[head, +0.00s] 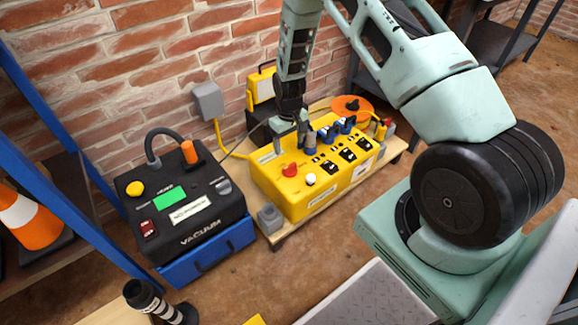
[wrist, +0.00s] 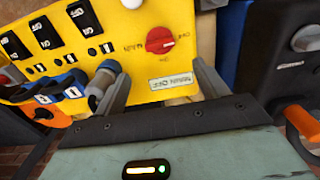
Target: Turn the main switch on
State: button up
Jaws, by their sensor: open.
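The main switch is a round red knob (head: 290,169) on the yellow control box (head: 283,197). In the wrist view the red knob (wrist: 160,40) shows with "MAIN" lettering beside it and a "MAIN OFF" label (wrist: 171,82) below it. My gripper (head: 290,138) is open above the back left part of the box, behind the knob in the head view. In the wrist view the fingers of my gripper (wrist: 163,76) are spread to either side of the label, with the knob beyond them. Nothing is between the fingers, and I cannot tell whether the tips touch the box.
Blue connectors (head: 336,130) and black on/off switches (head: 331,168) cover the box top. A black vacuum unit (head: 185,205) stands left. The brick wall (head: 150,55) is behind.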

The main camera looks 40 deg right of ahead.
aim_at(289, 165)
notch_tip(289, 165, down, 10)
jog(key=b, duration=0.3)
jog(key=c, duration=1)
